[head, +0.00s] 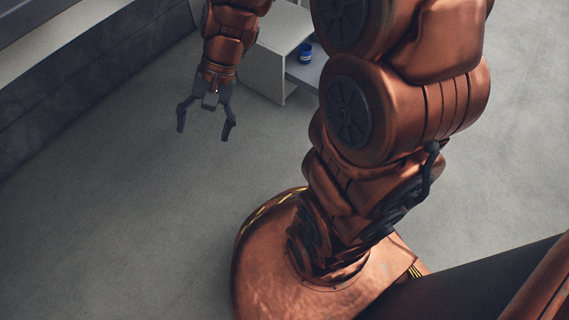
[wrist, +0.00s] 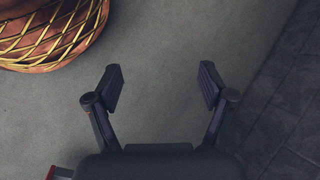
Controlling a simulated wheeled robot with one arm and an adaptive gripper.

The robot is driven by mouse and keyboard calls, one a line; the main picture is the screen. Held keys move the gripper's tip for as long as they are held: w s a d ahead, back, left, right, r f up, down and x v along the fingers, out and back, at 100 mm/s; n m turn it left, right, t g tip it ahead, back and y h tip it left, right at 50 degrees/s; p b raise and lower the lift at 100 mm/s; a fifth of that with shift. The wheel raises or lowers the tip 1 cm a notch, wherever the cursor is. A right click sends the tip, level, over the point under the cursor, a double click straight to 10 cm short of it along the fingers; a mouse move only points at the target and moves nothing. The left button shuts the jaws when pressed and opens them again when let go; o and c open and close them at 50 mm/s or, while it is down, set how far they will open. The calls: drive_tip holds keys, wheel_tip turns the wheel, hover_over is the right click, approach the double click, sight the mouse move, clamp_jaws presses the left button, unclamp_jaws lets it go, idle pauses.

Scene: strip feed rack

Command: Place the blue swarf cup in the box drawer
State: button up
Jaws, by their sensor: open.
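The blue swarf cup (head: 305,54) stands small and partly shaded inside an open part of a pale cabinet-like unit (head: 265,70) at the top middle of the head view. I cannot tell whether that part is the box drawer or a shelf. My gripper (head: 204,132) hangs over bare floor to the left and in front of the unit, apart from the cup. Its fingers are spread wide with nothing between them. The wrist view also shows the open, empty fingers (wrist: 161,88) above grey floor. The cup does not show in the wrist view.
A dark low wall with a pale ledge (head: 80,85) runs along the upper left. The grey floor (head: 120,220) at left is clear. A small red and grey item (wrist: 58,173) shows at the bottom left of the wrist view, too cut off to name.

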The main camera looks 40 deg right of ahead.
drive_tip(key=s+d+n+g+h, duration=0.1)
drive_tip(key=s+d+n+h, duration=0.2)
drive_tip(key=s, duration=0.5)
drive_tip(key=s+d+n+g+h, duration=0.1)
drive_tip(key=s+d+n+h, duration=0.2)
drive_tip(key=s, duration=0.6)
drive_tip(key=shift+s+d+r+n, duration=0.25)
drive_tip(key=shift+s+d+n, duration=0.05)
drive_tip(key=shift+d, duration=0.45)
wheel_tip(320, 180, up, 43)
drive_tip(key=t+p, duration=0.1)
drive_tip(key=p, duration=3.9)
drive_tip(key=shift+s+f+p, duration=0.15)
drive_tip(key=shift+p, duration=0.15)
drive_tip(key=shift+d, duration=0.1)
drive_tip(key=shift+c, duration=0.2)
